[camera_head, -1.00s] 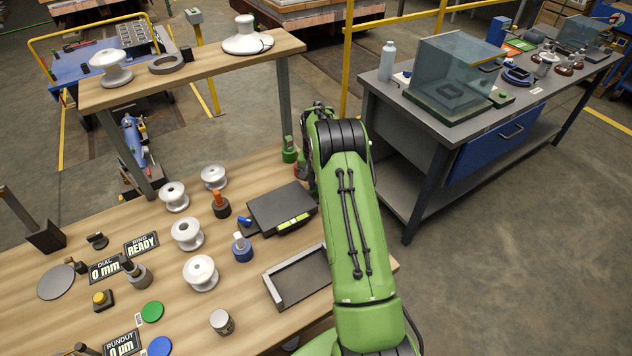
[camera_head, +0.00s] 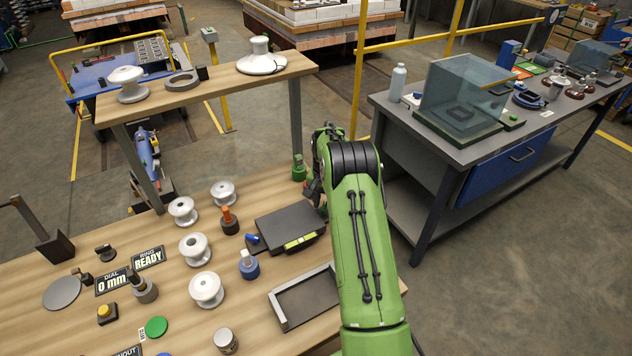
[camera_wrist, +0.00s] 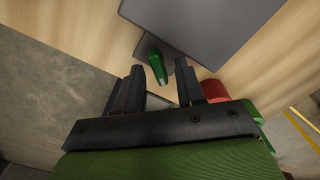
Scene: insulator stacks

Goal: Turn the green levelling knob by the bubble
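The dark levelling plate (camera_head: 283,226) lies on the wooden bench, with a yellow-green bubble strip (camera_head: 300,242) along its front edge. It also fills the top of the wrist view (camera_wrist: 195,25). The green knob (camera_wrist: 157,68) sticks out from the plate's edge in the wrist view; my arm seems to hide it in the head view. My gripper (camera_wrist: 158,82) is open and empty, with one finger on each side of the knob's near end. I cannot tell whether either finger touches it. The fingers are mostly hidden in the head view.
A red cylinder (camera_wrist: 214,90) is just right of my right finger. A blue knob (camera_head: 252,238) is at the plate's left corner. A blue-grey bottle (camera_head: 249,265), white insulators (camera_head: 206,289) and an open tray (camera_head: 285,316) stand nearby. A shelf post (camera_head: 295,120) rises behind.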

